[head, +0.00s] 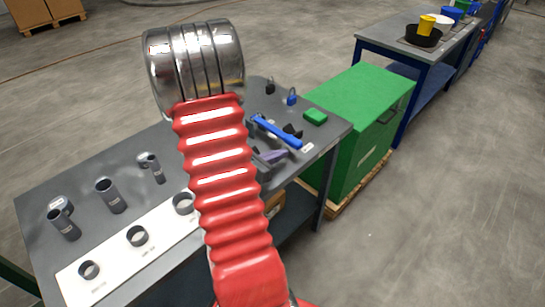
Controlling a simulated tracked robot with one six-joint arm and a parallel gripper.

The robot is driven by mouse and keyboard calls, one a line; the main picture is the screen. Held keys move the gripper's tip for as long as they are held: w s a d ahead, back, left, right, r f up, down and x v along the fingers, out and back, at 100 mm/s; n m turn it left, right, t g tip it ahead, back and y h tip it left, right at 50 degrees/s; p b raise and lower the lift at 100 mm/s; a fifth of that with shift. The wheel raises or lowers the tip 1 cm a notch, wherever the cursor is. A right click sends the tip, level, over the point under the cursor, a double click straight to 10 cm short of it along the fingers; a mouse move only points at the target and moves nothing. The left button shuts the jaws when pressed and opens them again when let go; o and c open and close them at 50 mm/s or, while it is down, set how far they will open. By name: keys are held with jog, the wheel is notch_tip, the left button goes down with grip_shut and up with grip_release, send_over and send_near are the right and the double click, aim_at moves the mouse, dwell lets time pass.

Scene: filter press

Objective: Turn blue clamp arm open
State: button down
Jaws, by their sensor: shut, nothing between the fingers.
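The blue clamp arm (278,132) is a slim blue bar on the right part of the grey workbench (95,165). It runs from upper left to lower right, towards the bench's right edge. Dark fixture parts (292,131) lie beside it, too small to make out. A purple-grey piece (273,156) sits just below it in the picture, partly behind my red ribbed arm. My arm rises through the middle of the picture, left of the blue bar. My gripper's fingers do not show. I cannot tell whether the gripper touches the clamp arm.
A green block (315,117) and two small padlock-like items, one blue (292,98) and one black (270,87), stand near the clamp. Grey pipe fittings (110,196) and a white panel with rings (115,262) fill the bench's left. A green cabinet (350,125) stands close right.

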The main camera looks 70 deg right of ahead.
jog(key=shift+x, duration=1.65)
jog(key=shift+s+d, duration=0.1)
jog(key=shift+d, duration=0.05)
jog(key=shift+r, duration=0.15)
